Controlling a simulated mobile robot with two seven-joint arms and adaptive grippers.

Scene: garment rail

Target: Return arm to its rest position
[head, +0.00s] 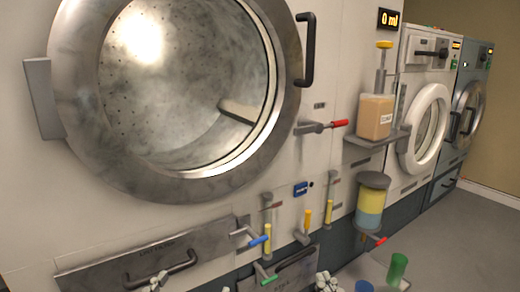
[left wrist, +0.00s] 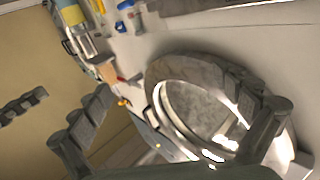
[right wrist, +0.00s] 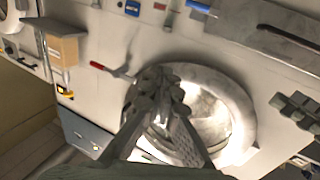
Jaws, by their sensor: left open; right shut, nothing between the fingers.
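My right gripper (head: 327,282) shows only as a small part at the bottom edge of the head view, low in front of the machine. In the right wrist view its fingers (right wrist: 160,88) are together with nothing between them, and the round door shows behind them. My left gripper (head: 157,282) just shows at the bottom left of the head view. In the left wrist view its fingers (left wrist: 170,92) are wide apart and empty, with the machine's front beyond. Most of both arms is hidden below the head view.
A large round steel door (head: 75,150) fills the upper left. Red-handled (head: 338,123) and blue-handled (head: 258,240) levers stick out. A tan container (head: 376,117) sits on a shelf above a yellow-and-blue cylinder (head: 370,220). A green cup (head: 397,268) stands low right. Floor (head: 465,235) is clear at right.

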